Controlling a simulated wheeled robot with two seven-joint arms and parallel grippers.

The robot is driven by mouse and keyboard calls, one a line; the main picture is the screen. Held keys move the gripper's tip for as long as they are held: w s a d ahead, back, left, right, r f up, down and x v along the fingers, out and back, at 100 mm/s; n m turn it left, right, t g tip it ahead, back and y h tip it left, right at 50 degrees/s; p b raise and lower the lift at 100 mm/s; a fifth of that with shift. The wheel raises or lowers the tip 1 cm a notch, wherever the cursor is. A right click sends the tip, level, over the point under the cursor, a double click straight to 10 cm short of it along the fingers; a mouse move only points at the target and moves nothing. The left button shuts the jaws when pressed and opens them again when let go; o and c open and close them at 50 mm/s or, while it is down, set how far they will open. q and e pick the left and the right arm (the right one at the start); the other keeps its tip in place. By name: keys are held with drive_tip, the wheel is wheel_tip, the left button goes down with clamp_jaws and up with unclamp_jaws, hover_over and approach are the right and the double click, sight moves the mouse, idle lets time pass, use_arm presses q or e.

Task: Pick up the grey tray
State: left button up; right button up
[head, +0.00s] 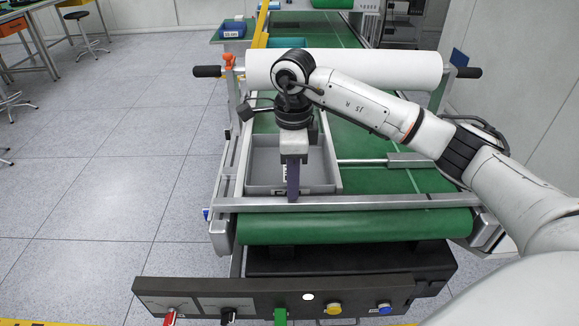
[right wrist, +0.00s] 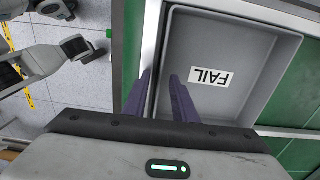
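The grey tray (head: 262,165) is a shallow rectangular box on the left side of the green conveyor, behind the metal bar at its front end. In the right wrist view the tray (right wrist: 237,55) shows a white label reading FAIL inside, upside down in the picture. My right gripper (head: 292,198) points down at the tray's near wall. In the right wrist view its two purple fingers (right wrist: 165,82) are apart, with the wall running between them. I cannot see contact with the wall. My left gripper does not show in the head view.
A metal bar (head: 370,201) crosses the conveyor's front in front of the tray. A white roller (head: 400,69) spans the conveyor behind it. A dark control panel (head: 250,302) with buttons sits below the front.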

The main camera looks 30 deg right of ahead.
drive_tip(key=shift+c, duration=0.4)
clamp_jaws()
idle(1.1)
